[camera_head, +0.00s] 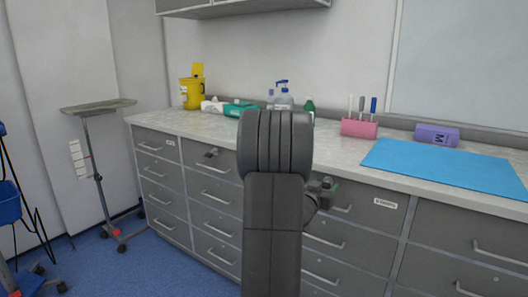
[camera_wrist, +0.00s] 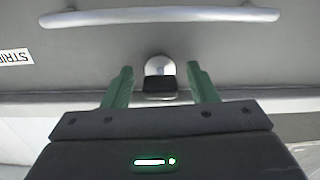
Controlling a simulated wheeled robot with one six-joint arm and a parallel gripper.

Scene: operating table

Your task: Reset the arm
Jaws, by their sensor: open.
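A drawer front with a long metal handle (camera_wrist: 160,16) and a round metal lock (camera_wrist: 160,66) lies beyond the fingertips. A dark block in front of the lock also shows between the fingers. In the head view my dark arm rises in the middle of the picture. It hides part of the drawers and the counter, and most of my gripper is hidden behind it.
Grey drawers (camera_head: 217,197) stand under a long counter (camera_head: 345,152). On it are a yellow bin (camera_head: 192,94), bottles (camera_head: 284,98), a pink holder (camera_head: 359,128), a purple box (camera_head: 437,135) and a blue mat (camera_head: 440,165). A stand (camera_head: 98,106) is at left; blue floor (camera_head: 160,262) is clear.

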